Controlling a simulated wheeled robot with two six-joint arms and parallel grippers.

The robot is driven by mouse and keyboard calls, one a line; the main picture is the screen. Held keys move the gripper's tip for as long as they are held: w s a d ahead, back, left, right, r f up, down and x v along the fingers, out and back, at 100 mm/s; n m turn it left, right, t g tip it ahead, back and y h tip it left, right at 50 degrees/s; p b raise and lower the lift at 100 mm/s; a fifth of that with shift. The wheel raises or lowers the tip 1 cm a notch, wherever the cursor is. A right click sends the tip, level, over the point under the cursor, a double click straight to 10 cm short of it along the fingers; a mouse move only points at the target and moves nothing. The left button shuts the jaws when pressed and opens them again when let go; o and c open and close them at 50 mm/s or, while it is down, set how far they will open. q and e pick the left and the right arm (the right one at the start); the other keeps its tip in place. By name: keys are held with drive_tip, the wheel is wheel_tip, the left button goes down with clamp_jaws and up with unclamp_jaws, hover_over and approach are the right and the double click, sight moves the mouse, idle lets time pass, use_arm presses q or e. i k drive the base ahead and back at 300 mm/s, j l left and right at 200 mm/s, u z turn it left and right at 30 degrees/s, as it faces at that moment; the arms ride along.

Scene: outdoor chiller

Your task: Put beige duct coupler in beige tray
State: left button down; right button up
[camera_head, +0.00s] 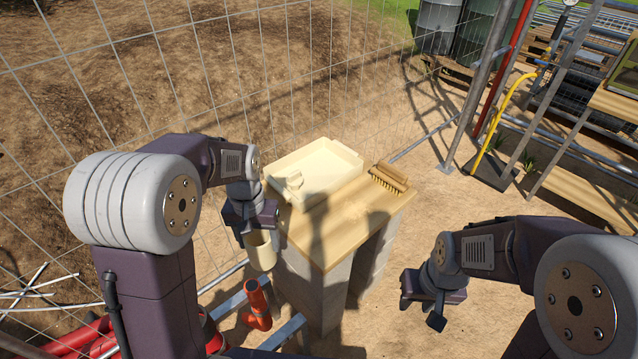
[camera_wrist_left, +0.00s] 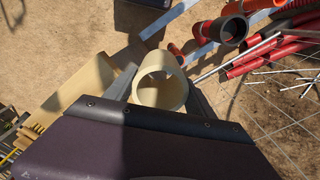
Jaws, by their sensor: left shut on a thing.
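The beige duct coupler (camera_head: 261,253), a short open tube, hangs in my left gripper (camera_head: 254,231), in front of the table's left side. The left wrist view shows the coupler (camera_wrist_left: 152,66) between the fingers, its round opening facing the camera. My left gripper is shut on it. The beige tray (camera_head: 335,149) is a shallow rectangular box on the table, behind and right of the coupler.
A wooden brush (camera_head: 389,178) lies on the wooden tabletop (camera_head: 345,220), right of the tray. An orange pipe fitting (camera_head: 257,304) stands below the coupler on a metal rail. Red pipes (camera_wrist_left: 255,62) lie nearby. A wire fence (camera_head: 300,60) runs behind the table.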

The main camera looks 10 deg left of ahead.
sight(338, 169)
drive_tip(key=l+u, duration=0.25)
drive_tip(key=l, duration=0.65)
drive_tip(key=l+u, duration=0.3)
drive_tip(key=l, duration=0.6)
drive_tip(key=i+l+u, duration=0.2)
drive_tip(key=i+l, duration=0.15)
drive_tip(key=l, duration=0.25)
drive_tip(key=i+l+u, duration=0.15)
drive_tip(key=l, duration=0.2)
drive_tip(key=i+l+u, duration=0.1)
drive_tip(key=l, duration=0.25)
drive_tip(key=i+l+u, duration=0.1)
drive_tip(key=i+l, duration=0.15)
drive_tip(key=i+l+u, duration=0.1)
drive_tip(key=l, duration=0.35)
drive_tip(key=i+l+u, duration=0.1)
drive_tip(key=l, duration=0.3)
drive_tip(key=i+l+u, duration=0.15)
drive_tip(key=l, duration=0.25)
drive_tip(key=i+u, duration=0.15)
drive_tip(key=i, duration=0.3)
drive_tip(key=i+l+u, duration=0.15)
drive_tip(key=i, duration=0.25)
